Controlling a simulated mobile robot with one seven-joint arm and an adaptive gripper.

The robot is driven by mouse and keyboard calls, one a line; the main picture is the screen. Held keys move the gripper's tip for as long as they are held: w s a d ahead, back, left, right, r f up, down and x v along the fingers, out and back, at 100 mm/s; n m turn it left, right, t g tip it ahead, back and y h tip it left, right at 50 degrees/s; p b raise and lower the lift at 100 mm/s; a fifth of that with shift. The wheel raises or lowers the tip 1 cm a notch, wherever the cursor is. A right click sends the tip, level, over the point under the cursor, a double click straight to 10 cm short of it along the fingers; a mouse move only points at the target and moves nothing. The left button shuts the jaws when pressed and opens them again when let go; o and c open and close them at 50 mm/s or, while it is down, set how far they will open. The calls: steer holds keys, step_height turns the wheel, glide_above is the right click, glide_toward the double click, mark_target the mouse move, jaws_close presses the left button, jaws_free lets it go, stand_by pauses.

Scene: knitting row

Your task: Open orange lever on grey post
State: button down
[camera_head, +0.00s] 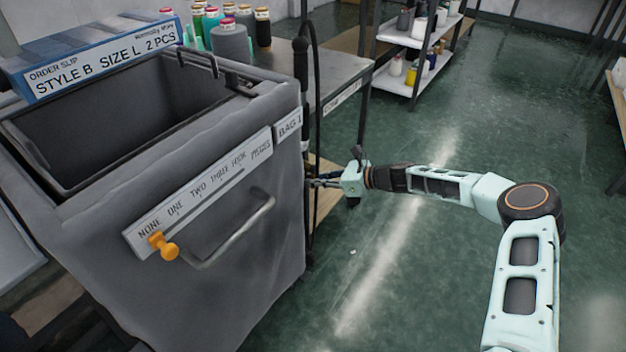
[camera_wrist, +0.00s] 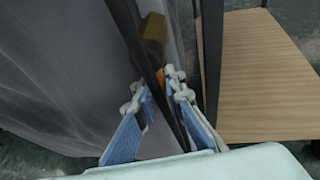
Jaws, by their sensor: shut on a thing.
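My gripper (camera_head: 314,183) is at the right side of the grey bin, low beside a thin black post (camera_head: 311,120). In the wrist view my gripper (camera_wrist: 158,88) has its blue-padded fingers on either side of a dark bar (camera_wrist: 146,62) and looks shut on it. An orange piece (camera_wrist: 152,52) shows just beyond the fingertips, against a pale grey upright part (camera_wrist: 158,12); I cannot tell whether the fingers touch it. In the head view this orange piece is hidden. A separate orange knob (camera_head: 163,245) sits on the bin's front, at the left end of a label strip.
The grey bin (camera_head: 200,290) with a bent metal handle (camera_head: 238,235) fills the left. A grey table (camera_head: 345,68) with thread cones stands behind the post, with a wooden shelf (camera_wrist: 262,75) below. Open green floor (camera_head: 400,270) lies to the right.

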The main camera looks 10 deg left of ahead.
steer(key=c, duration=2.1)
jaws_free()
steer(key=shift+w+d+f, duration=0.1)
steer(key=shift+d+f, duration=0.2)
steer(key=shift+d, duration=0.05)
steer(key=shift+o, duration=0.7)
steer(key=shift+a+r, duration=0.15)
steer(key=shift+a, duration=0.15)
